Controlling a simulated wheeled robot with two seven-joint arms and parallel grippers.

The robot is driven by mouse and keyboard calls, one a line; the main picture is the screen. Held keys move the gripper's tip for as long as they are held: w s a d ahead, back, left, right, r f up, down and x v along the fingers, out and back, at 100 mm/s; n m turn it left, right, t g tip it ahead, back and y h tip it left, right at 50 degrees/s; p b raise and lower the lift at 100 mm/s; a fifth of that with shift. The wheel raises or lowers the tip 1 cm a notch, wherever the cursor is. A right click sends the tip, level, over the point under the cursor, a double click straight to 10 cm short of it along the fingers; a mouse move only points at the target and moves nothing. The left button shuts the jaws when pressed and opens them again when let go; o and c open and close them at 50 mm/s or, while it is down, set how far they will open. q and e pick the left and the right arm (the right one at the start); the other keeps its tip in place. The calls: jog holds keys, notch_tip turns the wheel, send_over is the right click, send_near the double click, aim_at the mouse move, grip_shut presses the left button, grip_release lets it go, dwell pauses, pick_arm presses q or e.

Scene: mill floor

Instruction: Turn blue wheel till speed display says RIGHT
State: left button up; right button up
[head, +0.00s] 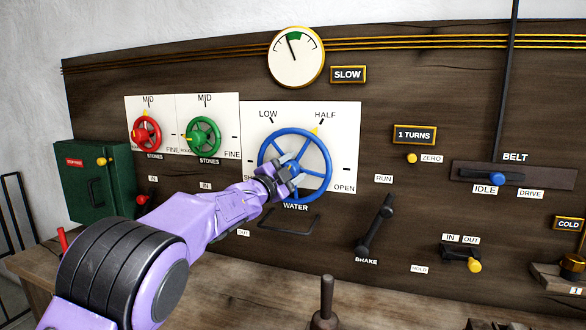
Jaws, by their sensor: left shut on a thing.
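The blue wheel (329,160) is mounted on a white panel marked WATER, with LOW, HALF and OPEN around it. The speed display (348,74) reads SLOW. The round dial (295,62) beside it has a green band at the top, and its needle points up and slightly left. My right gripper is out of view.
A red wheel (147,134) and a green wheel (203,137) are left of the blue one. A dark bracket (289,224) sits below it. The brake lever (376,225) and belt lever (507,90) are to the right. An upright post (326,298) stands on the bench.

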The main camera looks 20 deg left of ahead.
pick_arm(q)
jog(key=shift+f, duration=0.1)
jog(key=o, duration=0.9)
jog(key=shift+s+d, duration=0.1)
jog(key=shift+o, duration=0.2)
jog(key=b+v, duration=0.4)
jog(key=v, duration=0.6)
jog(key=shift+s, duration=0.25)
